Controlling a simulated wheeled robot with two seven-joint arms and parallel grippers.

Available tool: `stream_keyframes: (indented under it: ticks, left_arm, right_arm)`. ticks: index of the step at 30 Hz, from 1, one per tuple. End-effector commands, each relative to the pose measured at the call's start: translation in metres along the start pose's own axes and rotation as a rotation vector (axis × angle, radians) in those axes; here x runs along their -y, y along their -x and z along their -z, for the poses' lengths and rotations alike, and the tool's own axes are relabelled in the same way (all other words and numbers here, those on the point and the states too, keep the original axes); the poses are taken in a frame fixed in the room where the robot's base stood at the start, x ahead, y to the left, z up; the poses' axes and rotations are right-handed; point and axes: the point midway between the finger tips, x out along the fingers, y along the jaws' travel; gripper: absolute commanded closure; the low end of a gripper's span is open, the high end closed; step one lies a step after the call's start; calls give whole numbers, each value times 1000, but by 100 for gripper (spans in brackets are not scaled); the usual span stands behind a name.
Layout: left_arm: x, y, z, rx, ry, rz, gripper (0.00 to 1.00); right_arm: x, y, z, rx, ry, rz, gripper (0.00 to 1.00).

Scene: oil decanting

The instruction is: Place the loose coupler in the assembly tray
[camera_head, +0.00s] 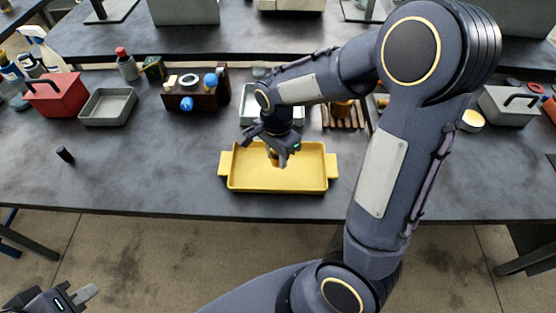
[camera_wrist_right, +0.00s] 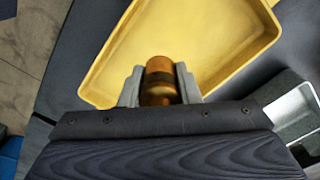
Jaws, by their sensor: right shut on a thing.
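The yellow assembly tray (camera_head: 310,180) lies on the dark bench in front of me, and it fills much of the right wrist view (camera_wrist_right: 215,25). My right gripper (camera_head: 275,158) is over the tray, pointing down. It is shut on the coupler (camera_wrist_right: 160,82), a brass-coloured cylinder with a dark band, held between both fingers. Whether the coupler touches the tray floor I cannot tell. My left gripper (camera_head: 82,296) is at the bottom left, away from the bench; its fingers are partly cut off by the frame.
A red toolbox (camera_head: 57,96), a grey bin (camera_head: 108,106) and a brown rack (camera_head: 196,90) stand along the back left. A small black cylinder (camera_head: 65,155) stands at left. A grey tray (camera_head: 248,103) is behind the yellow one. The bench left of the yellow tray is mostly clear.

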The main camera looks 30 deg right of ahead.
Motion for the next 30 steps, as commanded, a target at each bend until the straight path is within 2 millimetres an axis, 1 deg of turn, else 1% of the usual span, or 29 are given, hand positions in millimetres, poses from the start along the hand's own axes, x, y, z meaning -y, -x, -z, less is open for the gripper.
stream_keyframes:
  ticks: [1, 7, 10, 13, 15, 22, 26, 27, 30]
  left_arm:
    - [0, 0, 0, 0, 0, 0, 100]
    - [0, 1, 0, 0, 0, 0, 100]
    - [0, 0, 0, 0, 0, 0, 100]
    - [0, 0, 0, 0, 0, 0, 100]
    - [0, 0, 0, 0, 0, 0, 100]
    - [0, 0, 0, 0, 0, 0, 100]
    - [2, -4, -2, 0, 0, 0, 100]
    - [1, -2, -1, 0, 0, 0, 100]
    - [1, -2, -1, 0, 0, 0, 100]
  right_arm:
    - [2, -6, 4, 0, -3, -3, 94]
    - [10, -19, 13, 0, -2, -2, 94]
    - [9, -35, 12, 1, -1, -5, 94]
    - [9, -46, 12, 1, 0, -3, 94]
    - [9, -49, 12, 1, 0, -1, 94]
    - [10, -49, 12, 0, 0, 1, 94]
    - [10, -54, 12, 1, 0, 1, 94]
    - [10, -52, 12, 1, 0, 1, 65]
    - [10, -51, 12, 1, 0, 1, 52]
